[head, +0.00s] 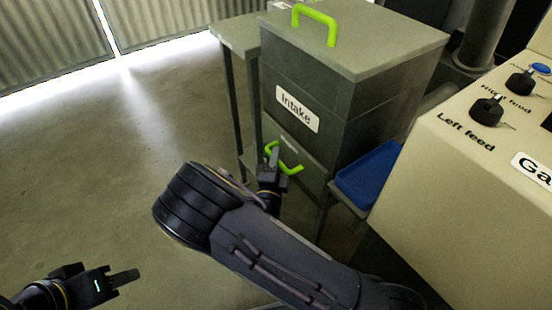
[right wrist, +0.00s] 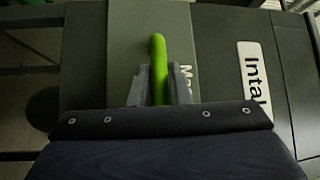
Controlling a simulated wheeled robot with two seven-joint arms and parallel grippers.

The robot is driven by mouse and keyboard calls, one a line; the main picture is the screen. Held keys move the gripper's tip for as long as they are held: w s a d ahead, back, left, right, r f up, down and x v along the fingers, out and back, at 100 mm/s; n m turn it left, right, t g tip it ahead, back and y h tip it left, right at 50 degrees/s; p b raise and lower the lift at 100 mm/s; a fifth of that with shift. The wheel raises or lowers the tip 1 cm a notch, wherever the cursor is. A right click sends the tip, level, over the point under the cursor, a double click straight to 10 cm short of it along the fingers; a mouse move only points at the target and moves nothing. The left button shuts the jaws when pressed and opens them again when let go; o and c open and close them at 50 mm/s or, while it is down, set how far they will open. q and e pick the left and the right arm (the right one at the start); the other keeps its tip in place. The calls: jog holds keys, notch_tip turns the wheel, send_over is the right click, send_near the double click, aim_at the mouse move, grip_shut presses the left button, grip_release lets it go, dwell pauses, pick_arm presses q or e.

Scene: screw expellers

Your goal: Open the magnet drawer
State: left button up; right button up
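The magnet drawer (head: 303,163) is the grey lower front of the cabinet, below the "Intake" label, with a partly hidden label. It looks closed, flush with the front. Its bright green handle (head: 290,168) also shows in the right wrist view (right wrist: 159,60). My right gripper (head: 271,158) is at this handle. In the right wrist view its two fingers lie on either side of the green bar, close against it, and look shut on it. My left gripper (head: 122,278) is at the bottom left, far from the cabinet and empty; its finger gap is unclear.
The intake box (head: 350,90) above has a lid with a green handle (head: 316,20). A blue tray (head: 368,175) sits right of the drawer. A beige control panel (head: 470,180) with black knobs fills the right. The floor (head: 110,170) at left is clear.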

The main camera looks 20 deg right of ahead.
grip_shut()
jog(key=s+a+p, duration=0.2)
jog(key=s+a, duration=0.1)
jog(key=a, duration=0.6)
jog(key=s+a+p, duration=0.3)
jog(key=a, duration=0.6)
jog(key=shift+s+a, duration=0.15)
jog(key=shift+s, duration=0.2)
jog(key=shift+f, duration=0.1)
jog(key=o, duration=0.5)
grip_release()
